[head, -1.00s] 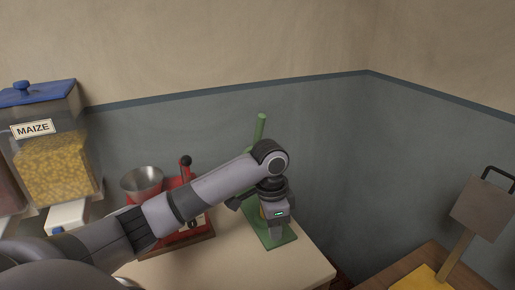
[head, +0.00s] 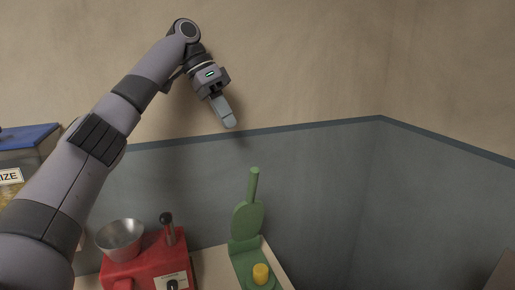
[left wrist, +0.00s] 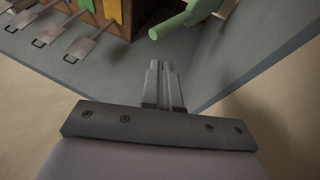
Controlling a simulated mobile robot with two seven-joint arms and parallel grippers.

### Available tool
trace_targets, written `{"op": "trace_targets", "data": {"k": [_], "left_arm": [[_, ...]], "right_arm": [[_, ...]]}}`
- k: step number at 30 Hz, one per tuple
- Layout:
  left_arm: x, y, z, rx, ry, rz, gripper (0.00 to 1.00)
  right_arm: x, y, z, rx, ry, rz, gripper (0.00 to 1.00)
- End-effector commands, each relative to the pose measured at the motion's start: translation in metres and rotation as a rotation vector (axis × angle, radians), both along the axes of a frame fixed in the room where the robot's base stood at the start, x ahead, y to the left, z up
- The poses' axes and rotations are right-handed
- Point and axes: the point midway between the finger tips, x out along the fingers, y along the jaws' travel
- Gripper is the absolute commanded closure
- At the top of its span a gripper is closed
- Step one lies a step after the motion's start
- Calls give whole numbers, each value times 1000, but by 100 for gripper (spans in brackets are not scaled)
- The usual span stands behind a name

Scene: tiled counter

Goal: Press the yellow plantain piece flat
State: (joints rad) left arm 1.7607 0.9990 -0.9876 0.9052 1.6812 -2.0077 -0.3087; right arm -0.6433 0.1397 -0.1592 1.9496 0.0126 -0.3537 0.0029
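The yellow plantain piece (head: 261,273) stands upright as a short cylinder on the base of the green press (head: 247,220). The press is open, with its round upper plate raised and its handle (head: 254,185) pointing up. My left gripper (head: 229,123) is high in front of the wall, well above and slightly left of the press, touching nothing. In the left wrist view its fingers (left wrist: 161,68) lie close together with nothing between them. The green handle (left wrist: 168,29) shows beyond the fingertips in that view; the plantain piece does not show there. My right gripper is not in view.
A red machine (head: 146,262) with a metal bowl (head: 120,240) and dark-knobbed lever stands left of the press. A maize container with a blue lid (head: 28,137) is at the far left. Walls meet in a corner right of the press. Several grey plates with handles (left wrist: 52,32) show in the wrist view.

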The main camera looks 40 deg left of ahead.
Motion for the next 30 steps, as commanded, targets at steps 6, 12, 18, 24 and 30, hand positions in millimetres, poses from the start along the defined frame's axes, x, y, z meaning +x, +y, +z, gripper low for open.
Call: {"op": "trace_targets", "data": {"k": [6, 12, 18, 24, 30], "left_arm": [[-2, 1, 1, -14, -6, 2, 100], [2, -6, -11, -13, -5, -1, 100], [6, -13, -26, -11, -5, -1, 100], [9, -20, -41, -12, -6, 2, 100], [15, -32, -65, -11, -5, 3, 100]], "right_arm": [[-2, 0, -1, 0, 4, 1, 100], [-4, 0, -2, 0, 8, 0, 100], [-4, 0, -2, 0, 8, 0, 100], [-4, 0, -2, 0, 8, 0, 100], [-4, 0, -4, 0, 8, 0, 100]]}}
